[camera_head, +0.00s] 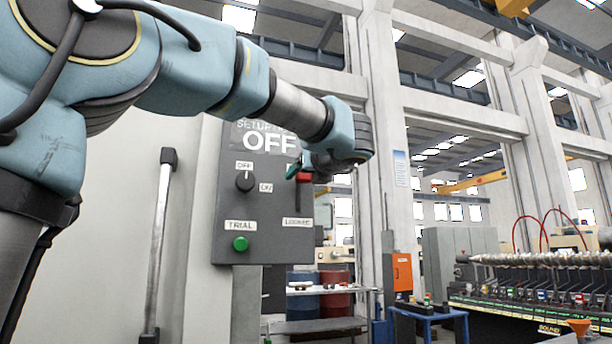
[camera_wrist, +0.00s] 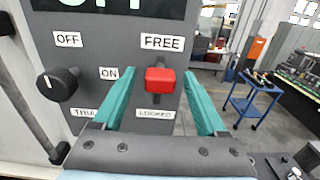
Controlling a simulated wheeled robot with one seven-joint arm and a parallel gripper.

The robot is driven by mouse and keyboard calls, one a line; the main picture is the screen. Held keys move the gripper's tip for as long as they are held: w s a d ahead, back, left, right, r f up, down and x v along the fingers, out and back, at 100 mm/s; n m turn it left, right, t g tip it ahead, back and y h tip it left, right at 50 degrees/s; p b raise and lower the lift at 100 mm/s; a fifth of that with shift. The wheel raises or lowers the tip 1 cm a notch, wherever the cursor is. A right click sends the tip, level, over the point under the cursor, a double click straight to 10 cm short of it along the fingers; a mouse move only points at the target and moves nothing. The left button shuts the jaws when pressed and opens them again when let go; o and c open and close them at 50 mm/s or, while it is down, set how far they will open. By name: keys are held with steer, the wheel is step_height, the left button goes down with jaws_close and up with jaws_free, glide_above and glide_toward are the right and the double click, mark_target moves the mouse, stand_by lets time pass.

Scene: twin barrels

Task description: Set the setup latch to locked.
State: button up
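The setup latch is a red block (camera_wrist: 160,80) on a dark vertical slot in the grey control panel (camera_head: 225,215). It sits at the upper end of the slot, under the FREE label (camera_wrist: 162,43) and above the LOCKED label (camera_wrist: 155,114). In the head view the red latch (camera_head: 304,178) is partly hidden by my gripper. My gripper (camera_wrist: 155,72) is open, its two green fingers reaching toward the panel on either side of the latch. Gaps show between fingers and latch in the wrist view; the depth between them is hard to tell.
A black OFF/ON knob (camera_head: 244,181) points to OFF, left of the latch. A green TRIAL button (camera_head: 240,243) is below it. A display above reads OFF. A vertical handle bar (camera_head: 160,245) stands left of the panel. A blue cart (camera_wrist: 250,100) is farther right.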

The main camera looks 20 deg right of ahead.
jaws_close()
stand_by(0.4)
stand_by(0.9)
